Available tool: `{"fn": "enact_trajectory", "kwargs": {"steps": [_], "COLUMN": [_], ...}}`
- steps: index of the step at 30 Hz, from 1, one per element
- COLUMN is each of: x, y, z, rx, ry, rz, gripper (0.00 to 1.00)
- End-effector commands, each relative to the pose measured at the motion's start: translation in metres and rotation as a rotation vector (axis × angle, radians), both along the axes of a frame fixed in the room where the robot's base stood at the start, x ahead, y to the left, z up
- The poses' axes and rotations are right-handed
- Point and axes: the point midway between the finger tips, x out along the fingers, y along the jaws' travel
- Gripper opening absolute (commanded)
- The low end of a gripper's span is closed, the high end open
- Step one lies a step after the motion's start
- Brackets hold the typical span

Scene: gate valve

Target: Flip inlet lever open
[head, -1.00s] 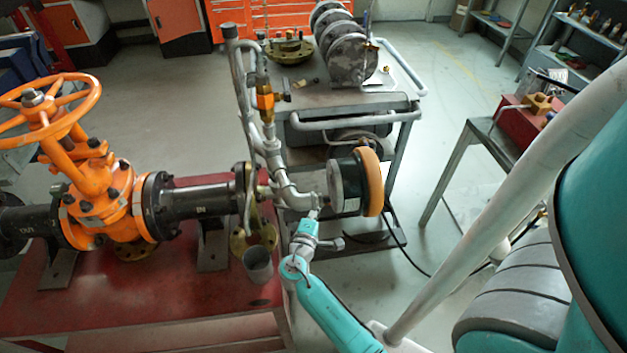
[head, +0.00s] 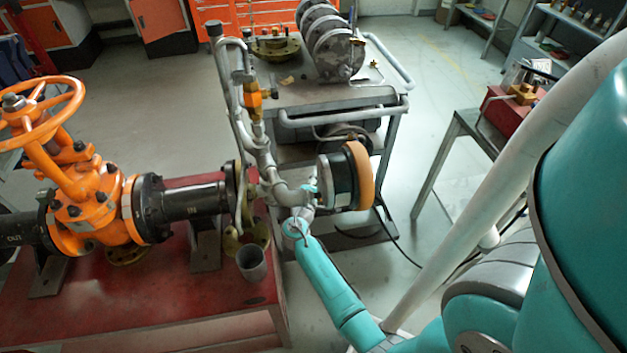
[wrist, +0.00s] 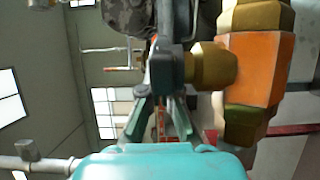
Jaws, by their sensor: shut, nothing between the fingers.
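A small orange valve with brass ends (head: 254,101) sits on the grey upright pipe in the head view. It fills the right of the wrist view (wrist: 252,68). A brass stem (wrist: 212,64) joins it to a dark fitting (wrist: 165,68), which may be the lever's hub; the lever itself cannot be made out surely. In the wrist view my gripper (wrist: 163,98) is shut and empty, its fingers just below the dark fitting; I cannot tell whether they touch it. In the head view the gripper is mostly hidden by the pipe elbow and gauge.
A round gauge with an orange rim (head: 345,178) stands close beside my wrist. A large orange gate valve (head: 98,205) is on a red bench (head: 130,315) at left. A grey cart (head: 345,95) with flanges is behind.

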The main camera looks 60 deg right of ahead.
Motion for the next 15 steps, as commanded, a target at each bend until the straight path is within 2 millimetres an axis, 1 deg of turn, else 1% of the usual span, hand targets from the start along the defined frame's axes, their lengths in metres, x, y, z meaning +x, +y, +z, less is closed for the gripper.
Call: {"fn": "enact_trajectory", "kwargs": {"steps": [10,15], "x": [0.0003,0.0003], "y": [-0.0003,-0.0037], "z": [0.0000,0.0006], "rx": [0.000,-0.001], "ry": [0.000,-0.001], "rz": [-0.004,-0.070], "gripper": [0.00,0.00]}}
